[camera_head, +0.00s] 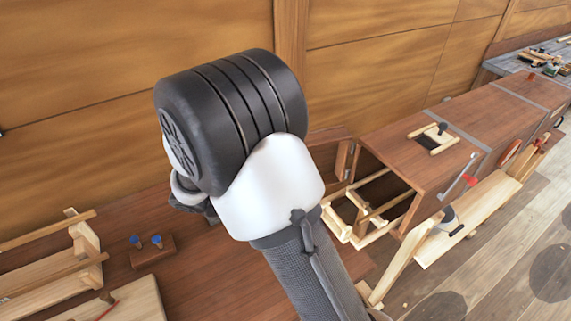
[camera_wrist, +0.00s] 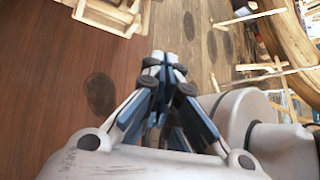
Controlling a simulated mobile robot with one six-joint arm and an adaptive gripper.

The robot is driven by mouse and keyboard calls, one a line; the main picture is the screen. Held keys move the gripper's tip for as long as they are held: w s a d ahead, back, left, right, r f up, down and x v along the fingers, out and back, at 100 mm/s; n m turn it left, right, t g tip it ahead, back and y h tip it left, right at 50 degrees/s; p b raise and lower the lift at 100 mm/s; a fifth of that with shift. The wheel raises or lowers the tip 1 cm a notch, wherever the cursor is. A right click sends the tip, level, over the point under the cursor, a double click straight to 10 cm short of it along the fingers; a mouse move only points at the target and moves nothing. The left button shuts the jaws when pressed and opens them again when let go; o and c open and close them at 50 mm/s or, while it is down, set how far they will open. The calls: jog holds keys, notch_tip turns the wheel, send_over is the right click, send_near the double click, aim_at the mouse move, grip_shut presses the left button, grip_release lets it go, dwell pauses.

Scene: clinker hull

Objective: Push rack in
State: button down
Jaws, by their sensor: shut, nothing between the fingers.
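A pale wooden rack (camera_head: 345,224) of slats sticks partly out of the open end of a reddish-brown cabinet (camera_head: 416,168) in the head view. Its inner part is inside the dark opening. Pale wooden framing at the top left of the wrist view (camera_wrist: 118,14) may be the same rack; I cannot tell for sure. My gripper (camera_wrist: 165,64) is shut and empty in the wrist view, over the edge of a brown surface and apart from the framing.
A brown bench top (camera_head: 205,262) carries a block with two blue knobs (camera_head: 152,252) and a wooden frame (camera_head: 82,243) at left. A cabinet door (camera_head: 331,160) stands open beside the rack. Planks (camera_head: 470,226) lean along the cabinet front, and plank floor (camera_head: 500,275) shows at right.

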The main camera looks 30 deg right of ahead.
jog(key=w+f+n+t+h, duration=0.1)
jog(key=f+n+h, duration=0.1)
jog(key=f+n, duration=0.3)
jog(key=w+f+n+t+h, duration=0.2)
jog(key=f+n+h, duration=0.1)
jog(key=f+n, duration=0.2)
jog(key=w+f+n+t+h+p, duration=0.1)
jog(key=f+n+t+h, duration=0.1)
jog(key=f+n, duration=0.3)
jog(key=shift+w+a+f+n+h, duration=0.2)
jog(key=shift+w+n+h, duration=0.1)
jog(key=shift+w+n, duration=0.1)
jog(key=shift+f+n, duration=0.35)
jog(key=shift+n, duration=0.05)
jog(key=shift+d+f+t, duration=0.1)
jog(key=shift+d+t, duration=0.1)
jog(key=shift+t, duration=0.2)
send_near(360, 206)
jog(key=a, duration=0.3)
jog(key=shift+a+f, duration=0.2)
jog(key=shift+f, duration=0.05)
jog(key=shift+b, duration=0.3)
jog(key=d, duration=0.4)
jog(key=d+b, duration=0.1)
jog(key=d, duration=0.4)
jog(key=w+d, duration=0.1)
jog(key=d, duration=0.4)
jog(key=shift+d+b, duration=0.25)
jog(key=shift+b, duration=0.1)
jog(key=shift+a+r, duration=0.1)
